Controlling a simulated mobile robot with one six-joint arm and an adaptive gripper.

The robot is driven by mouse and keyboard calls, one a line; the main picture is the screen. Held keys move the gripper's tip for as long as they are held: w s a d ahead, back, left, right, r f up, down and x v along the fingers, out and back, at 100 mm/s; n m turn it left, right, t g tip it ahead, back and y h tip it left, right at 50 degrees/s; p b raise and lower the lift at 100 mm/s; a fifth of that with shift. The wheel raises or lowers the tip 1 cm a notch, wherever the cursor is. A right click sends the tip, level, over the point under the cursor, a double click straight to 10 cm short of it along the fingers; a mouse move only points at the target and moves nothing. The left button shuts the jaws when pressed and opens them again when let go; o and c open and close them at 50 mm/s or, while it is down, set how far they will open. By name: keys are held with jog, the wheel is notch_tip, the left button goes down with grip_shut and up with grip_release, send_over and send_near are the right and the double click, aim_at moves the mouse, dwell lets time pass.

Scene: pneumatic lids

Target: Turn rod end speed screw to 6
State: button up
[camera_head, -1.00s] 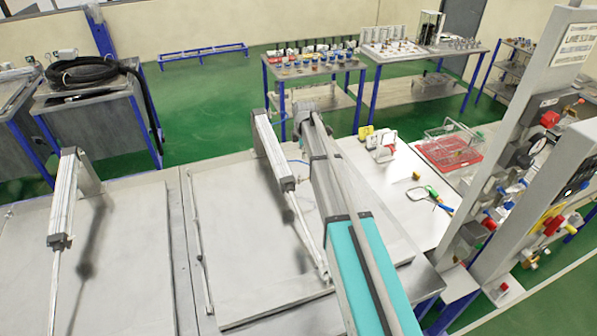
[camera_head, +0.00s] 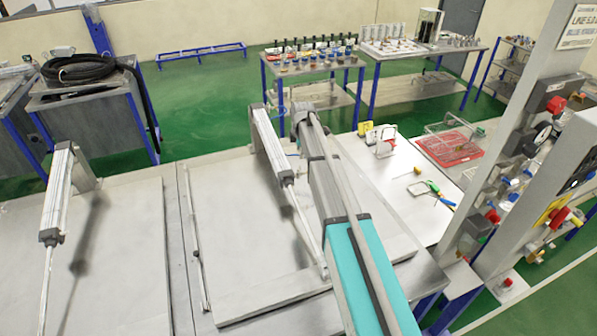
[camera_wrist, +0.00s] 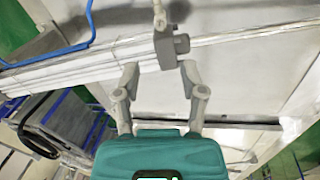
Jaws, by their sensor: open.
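In the head view, the right pneumatic cylinder (camera_head: 268,140) is a silver body on a raised bracket, with its thin rod (camera_head: 307,232) running down over a grey lid (camera_head: 240,230). In the wrist view, a ribbed silver cylinder (camera_wrist: 85,65) ends in a dark grey cap (camera_wrist: 165,47) with a small round fitting (camera_wrist: 181,43) on its side. My gripper (camera_wrist: 159,72) is open and empty, its two fingers pointing at this cap, just short of it in the picture. I cannot read any number on the fitting. My fingers are not visible in the head view.
A second cylinder (camera_head: 58,190) stands over the left lid. A blue tube (camera_wrist: 60,52) passes near the cylinder in the wrist view. A white worktop (camera_head: 400,185) holds small tools, and a valve panel (camera_head: 535,110) stands at the right. Tables with parts stand behind.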

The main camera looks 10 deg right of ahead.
aim_at(299, 169)
jog(key=shift+w+f+b, duration=0.3)
jog(key=shift+f+b, duration=1.15)
jog(key=shift+f, duration=0.1)
jog(key=shift+w+f+b, duration=0.25)
jog(key=shift+f+b, duration=1.25)
jog(key=shift+f, duration=0.1)
jog(key=shift+w+f+b, duration=0.3)
jog(key=shift+f+b, duration=1.15)
jog(key=shift+f, duration=0.1)
grip_shut()
